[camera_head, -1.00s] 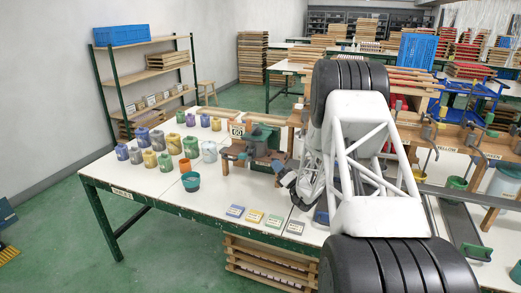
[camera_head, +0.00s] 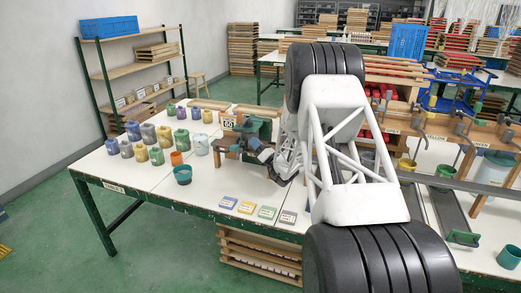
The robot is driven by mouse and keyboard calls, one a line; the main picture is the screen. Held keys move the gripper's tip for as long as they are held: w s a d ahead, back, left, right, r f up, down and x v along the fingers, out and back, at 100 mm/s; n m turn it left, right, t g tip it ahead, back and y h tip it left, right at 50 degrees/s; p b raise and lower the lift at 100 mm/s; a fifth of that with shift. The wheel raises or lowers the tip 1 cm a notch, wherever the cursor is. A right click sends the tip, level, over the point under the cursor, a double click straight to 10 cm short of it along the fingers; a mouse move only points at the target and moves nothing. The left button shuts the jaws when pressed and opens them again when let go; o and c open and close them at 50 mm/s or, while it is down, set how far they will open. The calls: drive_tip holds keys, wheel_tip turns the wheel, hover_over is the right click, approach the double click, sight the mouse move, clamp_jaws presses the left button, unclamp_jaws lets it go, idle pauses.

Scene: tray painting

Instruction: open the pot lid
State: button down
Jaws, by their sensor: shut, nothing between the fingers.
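Several pots stand in rows on the left of the white table, in blue, purple, yellow, green and grey.
A teal cup (camera_head: 183,175) and an orange cup (camera_head: 176,158) stand in front of the pots. A wooden and green fixture (camera_head: 240,140) sits between pots and gripper. Several coloured cards (camera_head: 247,207) lie near the front edge. The table's left front is clear.

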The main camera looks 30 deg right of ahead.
drive_tip(key=shift+x, duration=0.9)
drive_tip(key=shift+r, duration=0.15)
drive_tip(key=w+d+r+m+g+h, duration=0.1)
drive_tip(key=w+d+r+m+h, duration=0.1)
drive_tip(key=r+m+h, duration=0.2)
drive_tip(key=w+d+r+m+g+h, duration=0.2)
drive_tip(key=w+d+r+m+h, duration=0.1)
drive_tip(key=r+m, duration=0.8)
drive_tip(key=shift+h, duration=0.6)
drive_tip(key=shift+s+r, duration=0.1)
drive_tip(key=shift+s, duration=0.05)
drive_tip(key=s+d, duration=0.1)
drive_tip(key=s, duration=0.8)
drive_tip(key=shift+s+d, duration=0.3)
drive_tip(key=shift+d, duration=0.05)
drive_tip(key=c, duration=1.8)
unclamp_jaws()
drive_tip(key=shift+c, duration=0.2)
